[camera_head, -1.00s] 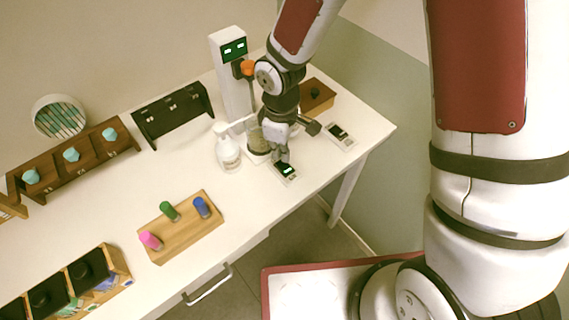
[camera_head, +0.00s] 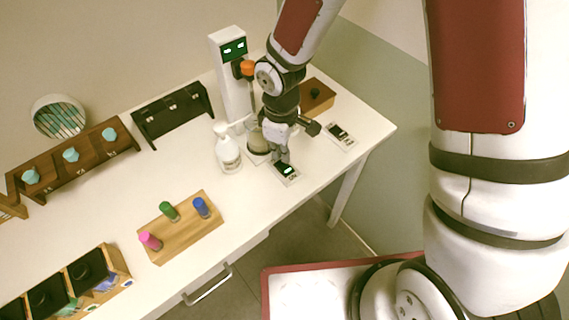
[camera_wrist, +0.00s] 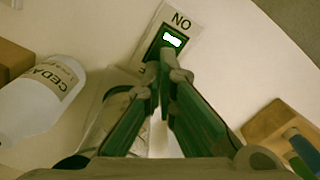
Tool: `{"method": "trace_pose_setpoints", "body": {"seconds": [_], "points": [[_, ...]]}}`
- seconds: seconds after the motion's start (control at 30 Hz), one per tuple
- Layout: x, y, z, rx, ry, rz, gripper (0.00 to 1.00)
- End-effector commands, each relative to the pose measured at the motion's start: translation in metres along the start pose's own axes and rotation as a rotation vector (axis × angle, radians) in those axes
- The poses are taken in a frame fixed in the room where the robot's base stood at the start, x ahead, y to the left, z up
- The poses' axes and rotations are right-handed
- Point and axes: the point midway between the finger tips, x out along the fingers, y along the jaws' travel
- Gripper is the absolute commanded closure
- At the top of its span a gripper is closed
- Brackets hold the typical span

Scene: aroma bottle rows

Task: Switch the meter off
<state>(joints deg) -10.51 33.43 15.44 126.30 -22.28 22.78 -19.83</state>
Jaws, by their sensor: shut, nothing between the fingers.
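A tall white meter post (camera_head: 231,80) stands at the back of the table with a lit green display (camera_head: 234,50). Below my gripper (camera_head: 282,160) lies a small flat plate (camera_head: 293,178) with a lit dark screen (camera_head: 287,170). In the wrist view the plate (camera_wrist: 186,22) bears letters that read "NO" in the picture, probably "ON" upside down, beside the glowing screen (camera_wrist: 172,40). My gripper (camera_wrist: 173,76) is shut and empty, its tips at the screen's near edge. I cannot tell whether they touch it. A second plate (camera_head: 340,136) with a dark screen lies to the right.
A white bottle (camera_head: 228,153) stands just left of my gripper; its label starts "CEDA" in the wrist view (camera_wrist: 42,95). A glass vessel (camera_head: 257,140) is close behind. A wooden block (camera_head: 180,232) with three coloured pegs is front left. A wooden box (camera_head: 316,98) is behind right.

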Motion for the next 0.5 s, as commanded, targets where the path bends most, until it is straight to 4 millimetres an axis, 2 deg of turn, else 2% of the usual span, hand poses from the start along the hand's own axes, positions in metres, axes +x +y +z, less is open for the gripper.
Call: {"method": "trace_pose_setpoints", "body": {"seconds": [0.5], "points": [[0.0078,0.0000,0.0000,-0.001,-0.001,0.000,1.00]]}}
